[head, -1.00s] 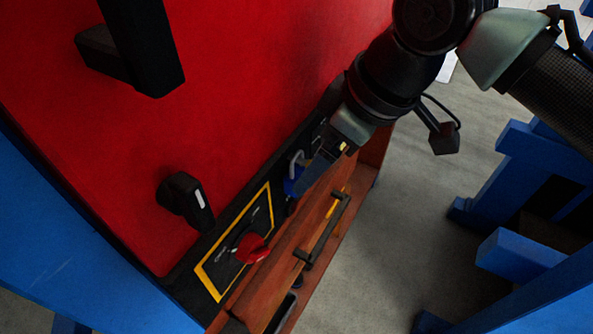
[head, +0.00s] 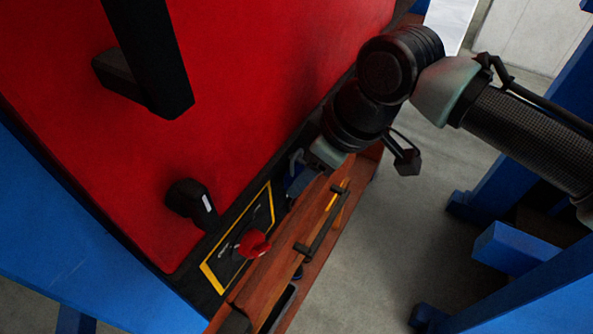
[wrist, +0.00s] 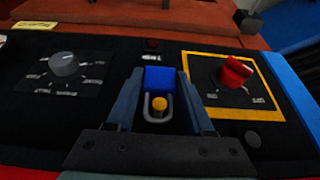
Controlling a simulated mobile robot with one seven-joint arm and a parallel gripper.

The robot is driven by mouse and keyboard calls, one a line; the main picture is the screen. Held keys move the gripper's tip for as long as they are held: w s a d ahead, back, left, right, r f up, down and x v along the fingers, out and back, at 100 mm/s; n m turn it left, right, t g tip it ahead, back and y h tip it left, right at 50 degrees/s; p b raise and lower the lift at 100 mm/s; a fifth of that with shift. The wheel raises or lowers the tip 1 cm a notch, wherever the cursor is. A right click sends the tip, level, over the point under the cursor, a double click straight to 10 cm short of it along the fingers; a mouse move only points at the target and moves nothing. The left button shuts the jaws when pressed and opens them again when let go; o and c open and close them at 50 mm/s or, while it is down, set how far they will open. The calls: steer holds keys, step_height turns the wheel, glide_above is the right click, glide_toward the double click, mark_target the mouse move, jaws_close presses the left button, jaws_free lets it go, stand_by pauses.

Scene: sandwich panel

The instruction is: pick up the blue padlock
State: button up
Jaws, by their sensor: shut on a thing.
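The blue padlock (wrist: 158,79) sits between the two fingers of my gripper (wrist: 158,85) in the wrist view. Its grey shackle points toward the camera, and a round yellow knob (wrist: 160,104) shows inside the loop. I cannot tell whether the shackle is around the knob or only lined up with it. My gripper is shut on the padlock's body. In the head view the padlock (head: 297,186) is a small blue patch on the black panel strip, partly hidden by my gripper (head: 312,178) and the wooden ledge.
A red rotary switch (wrist: 234,72) in a yellow frame is right of the padlock in the wrist view; a grey dial (wrist: 63,64) is left. A wooden ledge with a black handle (head: 325,225) runs along the strip. A black lever (head: 190,203) juts from the red panel (head: 250,80).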

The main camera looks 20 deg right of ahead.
jaws_close()
steer(key=shift+r, duration=0.1)
